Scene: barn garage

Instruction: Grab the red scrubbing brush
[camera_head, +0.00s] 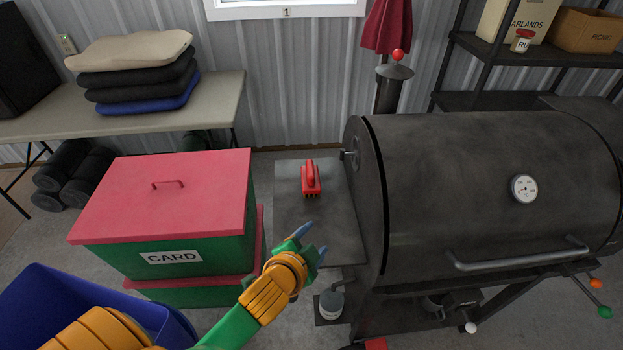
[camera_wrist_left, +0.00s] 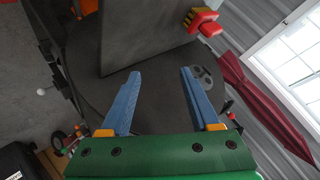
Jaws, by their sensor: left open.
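The red scrubbing brush (camera_head: 311,178) lies on the grey side shelf (camera_head: 290,222) of the smoker, towards the shelf's back, with its handle up and yellowish bristles at its front end. In the left wrist view the brush (camera_wrist_left: 203,21) shows at the top right, beyond my fingers. My left gripper (camera_head: 309,241) is in front of the brush, over the shelf's front part, apart from the brush. Its two blue fingers (camera_wrist_left: 158,92) are spread with nothing between them. My right gripper is in neither view.
The black barrel smoker (camera_head: 450,190) stands right of the shelf. Stacked green boxes with red lids (camera_head: 205,190) stand left of it. A blue bin (camera_head: 60,310) is at the lower left. A table (camera_head: 215,95) with folded cushions is at the back left.

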